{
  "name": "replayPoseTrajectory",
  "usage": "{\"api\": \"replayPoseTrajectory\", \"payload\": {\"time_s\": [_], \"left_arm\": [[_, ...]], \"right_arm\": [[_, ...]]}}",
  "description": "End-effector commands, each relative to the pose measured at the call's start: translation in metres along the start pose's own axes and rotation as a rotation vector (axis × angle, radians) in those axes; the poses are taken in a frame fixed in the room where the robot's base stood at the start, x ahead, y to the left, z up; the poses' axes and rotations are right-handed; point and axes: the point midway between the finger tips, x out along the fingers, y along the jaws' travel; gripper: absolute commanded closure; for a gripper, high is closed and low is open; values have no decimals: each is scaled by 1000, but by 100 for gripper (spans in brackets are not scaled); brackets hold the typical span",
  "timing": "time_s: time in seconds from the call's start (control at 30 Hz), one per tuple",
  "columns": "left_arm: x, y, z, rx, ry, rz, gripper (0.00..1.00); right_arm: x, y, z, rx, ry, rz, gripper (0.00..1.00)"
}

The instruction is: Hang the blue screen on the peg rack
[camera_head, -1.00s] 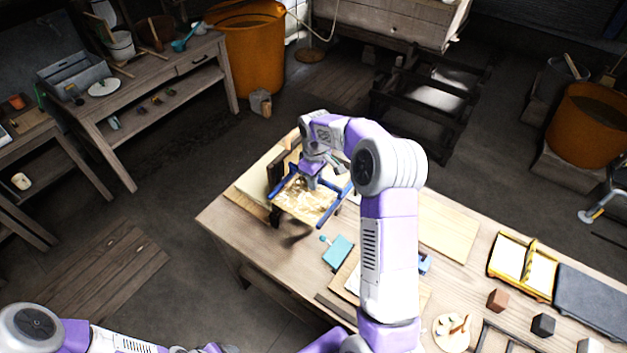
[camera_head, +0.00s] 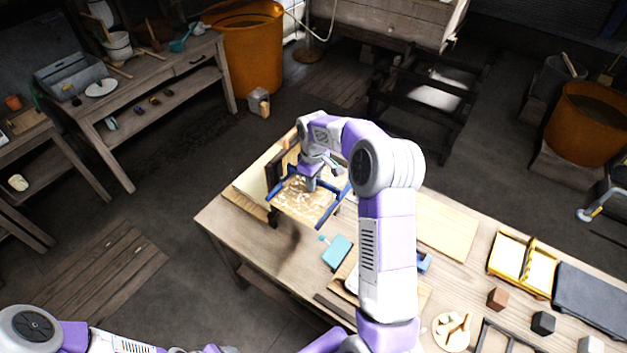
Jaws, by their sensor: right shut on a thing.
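The blue screen (camera_head: 331,207) has a blue frame around a tan, white-flecked mesh. It is tilted over the far left end of the wooden table. My right gripper (camera_head: 311,184) is shut on it near its upper middle; the fingertips are partly hidden by the hand. The peg rack seems to be the dark upright wooden piece (camera_head: 290,160) just behind the screen; its pegs cannot be made out. Whether the screen touches the rack cannot be told. My left arm shows at the bottom left, but its gripper is out of view.
The table (camera_head: 222,222) holds a teal block (camera_head: 337,252), a yellow-framed tray (camera_head: 522,263), a dark slab (camera_head: 594,300), small cubes and a round wooden plate (camera_head: 453,332). A pale board (camera_head: 446,228) lies right of my right arm. Open floor lies left of the table.

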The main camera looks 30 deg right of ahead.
Motion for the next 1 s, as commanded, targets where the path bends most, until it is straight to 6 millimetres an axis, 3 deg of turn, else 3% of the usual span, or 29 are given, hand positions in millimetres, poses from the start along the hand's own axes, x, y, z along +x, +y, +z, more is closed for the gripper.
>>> {"api": "replayPoseTrajectory", "payload": {"time_s": [0.23,0.27,0.43,0.77,1.0], "left_arm": [[3,-1,0,0,0,0,42],[2,-1,0,0,0,0,42],[2,-1,0,0,0,0,42],[2,-1,0,0,0,0,42],[5,-2,0,0,0,0,42]], "right_arm": [[4,0,0,0,0,0,100],[4,0,0,0,0,0,80],[4,0,0,0,0,0,54],[1,0,0,0,2,1,53],[-35,1,-1,0,5,3,53]]}}
